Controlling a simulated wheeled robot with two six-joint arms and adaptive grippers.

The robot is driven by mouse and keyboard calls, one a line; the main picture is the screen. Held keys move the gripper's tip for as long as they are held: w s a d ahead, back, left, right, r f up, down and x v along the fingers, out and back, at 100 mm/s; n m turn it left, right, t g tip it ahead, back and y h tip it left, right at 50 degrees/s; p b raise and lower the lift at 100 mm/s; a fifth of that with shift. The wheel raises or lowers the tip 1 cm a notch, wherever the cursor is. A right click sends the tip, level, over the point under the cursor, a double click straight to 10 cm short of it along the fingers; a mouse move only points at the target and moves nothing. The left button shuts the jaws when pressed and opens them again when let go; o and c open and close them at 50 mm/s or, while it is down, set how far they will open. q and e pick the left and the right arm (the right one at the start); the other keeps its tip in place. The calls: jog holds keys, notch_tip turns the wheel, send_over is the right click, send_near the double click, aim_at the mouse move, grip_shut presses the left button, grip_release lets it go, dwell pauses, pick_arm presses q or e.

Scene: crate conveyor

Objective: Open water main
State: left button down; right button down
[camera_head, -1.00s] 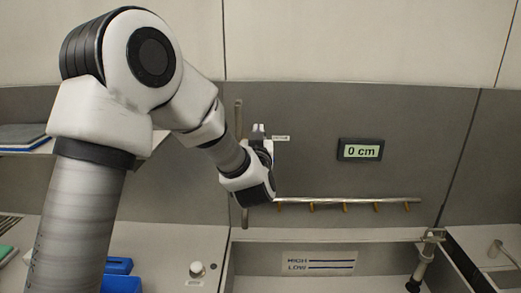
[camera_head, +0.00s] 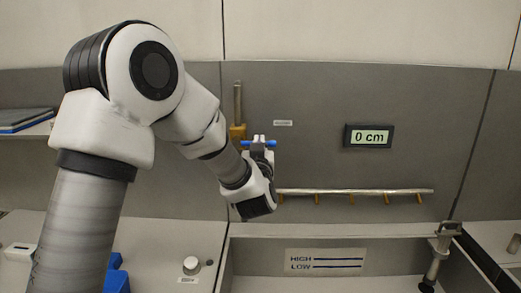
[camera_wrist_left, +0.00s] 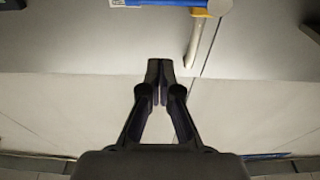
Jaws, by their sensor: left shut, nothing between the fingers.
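The water main valve is on the grey back wall, with a brass body (camera_head: 237,131) on a vertical pipe (camera_head: 238,100) and a blue handle (camera_head: 244,143) lying crosswise. My left gripper (camera_head: 258,142) points up and overlaps the handle in the head view. In the left wrist view its fingers (camera_wrist_left: 159,66) are shut with nothing between them. There the blue handle (camera_wrist_left: 175,3) shows at the top edge, apart from the fingertips, with the brass body (camera_wrist_left: 201,12) beside it. My right gripper is in neither view.
A display (camera_head: 369,136) reads 0 cm. A spray pipe with several brass nozzles (camera_head: 355,193) runs above a basin with a HIGH/LOW label (camera_head: 325,262). A white knob (camera_head: 191,265) and a clamp-like fitting (camera_head: 440,250) stand lower down.

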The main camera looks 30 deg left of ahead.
pick_arm(q)
jog(key=p+x, duration=0.2)
jog(key=x, duration=0.3)
jog(key=p+x, duration=0.3)
jog(key=x, duration=0.2)
jog(key=shift+r, duration=0.2)
jog(key=shift+s+d+f+p, duration=0.1)
jog(key=shift+s+f+p, duration=0.05)
jog(key=shift+f, duration=0.5)
jog(key=shift+s+d+f+p, duration=0.1)
jog(key=shift+s+f+p, duration=0.1)
jog(key=shift+f, duration=0.5)
jog(key=shift+s+d+f+p, duration=0.1)
jog(key=shift+s+d+f, duration=0.05)
jog(key=shift+f, duration=0.5)
jog(key=shift+w, duration=0.15)
